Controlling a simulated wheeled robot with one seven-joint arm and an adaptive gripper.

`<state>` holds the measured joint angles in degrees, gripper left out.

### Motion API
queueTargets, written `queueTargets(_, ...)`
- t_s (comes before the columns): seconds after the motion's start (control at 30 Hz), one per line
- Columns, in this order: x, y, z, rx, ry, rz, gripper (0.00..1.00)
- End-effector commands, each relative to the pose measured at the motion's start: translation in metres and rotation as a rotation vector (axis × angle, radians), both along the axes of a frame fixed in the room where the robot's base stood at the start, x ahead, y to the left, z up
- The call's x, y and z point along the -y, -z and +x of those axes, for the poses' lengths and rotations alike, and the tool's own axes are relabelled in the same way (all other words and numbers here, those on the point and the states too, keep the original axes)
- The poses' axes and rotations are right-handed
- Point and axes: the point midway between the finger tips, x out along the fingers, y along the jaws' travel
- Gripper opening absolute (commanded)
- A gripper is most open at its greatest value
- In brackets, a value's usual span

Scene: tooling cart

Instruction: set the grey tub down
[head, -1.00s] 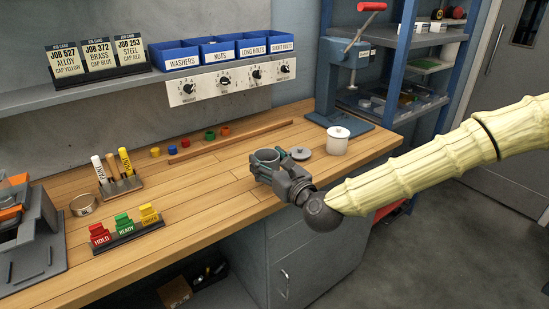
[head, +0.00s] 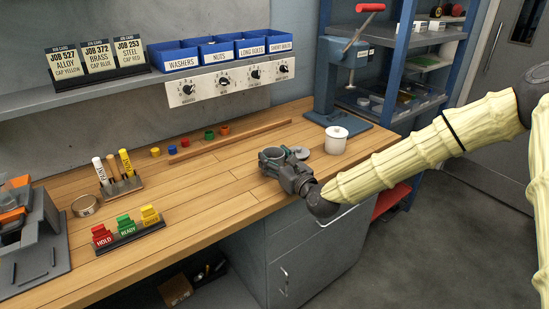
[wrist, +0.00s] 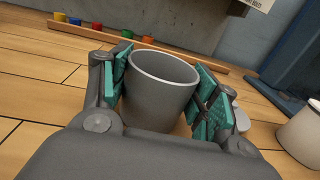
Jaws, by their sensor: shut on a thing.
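The grey tub (wrist: 158,92) is a small, open, round cup, upright between the green-padded fingers in the wrist view. My gripper (wrist: 163,90) is shut on it from both sides. The tub's base is low at the bench top. I cannot tell whether it touches the wood.
A wooden strip (head: 230,141) and several coloured caps lie behind. The bench middle (head: 195,195) is clear. A blue press (head: 340,85) stands at the back right.

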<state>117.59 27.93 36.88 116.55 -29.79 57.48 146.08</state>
Motion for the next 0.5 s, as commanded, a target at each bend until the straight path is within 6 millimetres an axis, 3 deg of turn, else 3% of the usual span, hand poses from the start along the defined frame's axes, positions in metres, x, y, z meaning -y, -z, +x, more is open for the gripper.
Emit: queueTargets(0.5, 0.0008, 0.0079, 0.0002, 0.001, 0.001, 0.001, 0.37)
